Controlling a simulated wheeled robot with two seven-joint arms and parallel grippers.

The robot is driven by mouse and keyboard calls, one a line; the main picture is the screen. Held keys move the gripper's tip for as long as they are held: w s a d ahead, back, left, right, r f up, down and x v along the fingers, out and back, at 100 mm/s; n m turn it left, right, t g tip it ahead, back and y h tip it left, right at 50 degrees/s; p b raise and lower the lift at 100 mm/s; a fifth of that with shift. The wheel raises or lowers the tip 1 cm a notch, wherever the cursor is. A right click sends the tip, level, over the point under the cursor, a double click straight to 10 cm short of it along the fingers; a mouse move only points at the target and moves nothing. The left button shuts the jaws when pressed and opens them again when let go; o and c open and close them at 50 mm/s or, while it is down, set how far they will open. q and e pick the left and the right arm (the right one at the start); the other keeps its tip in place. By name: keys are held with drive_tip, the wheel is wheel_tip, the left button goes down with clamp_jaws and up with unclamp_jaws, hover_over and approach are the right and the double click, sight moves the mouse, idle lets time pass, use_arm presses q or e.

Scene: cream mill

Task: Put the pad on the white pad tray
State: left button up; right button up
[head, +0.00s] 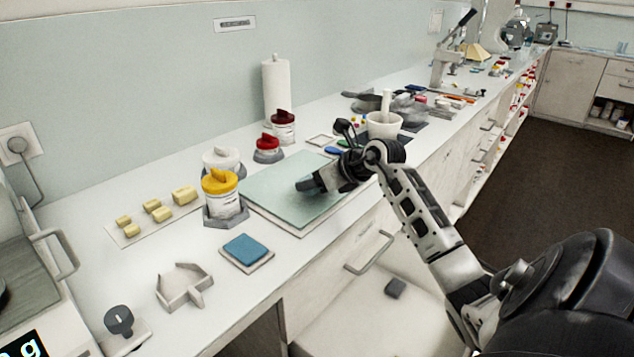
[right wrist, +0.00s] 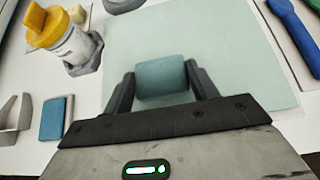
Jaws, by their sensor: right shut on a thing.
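My right gripper (head: 316,184) is low over the pale green glass slab (head: 268,212). In the right wrist view, the gripper (right wrist: 160,84) is shut on a small teal block, which looks like a pad (right wrist: 160,77), with a finger on each side. In the head view the gripper mostly hides this pad. A flat blue pad (head: 245,247) lies on a small white tray (head: 261,264) in front of the slab; the blue pad also shows in the right wrist view (right wrist: 52,118). My left gripper is not in view.
A yellow-lidded jar (head: 222,195) stands between the slab and several yellow blocks (head: 161,213). A small white square frame (head: 321,140) and a mortar with pestle (head: 384,125) are beyond the slab.

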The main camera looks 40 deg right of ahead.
drive_tip(key=shift+f, duration=0.8)
drive_tip(key=shift+f, duration=0.2)
drive_tip(key=o, duration=1)
drive_tip(key=shift+r, duration=0.2)
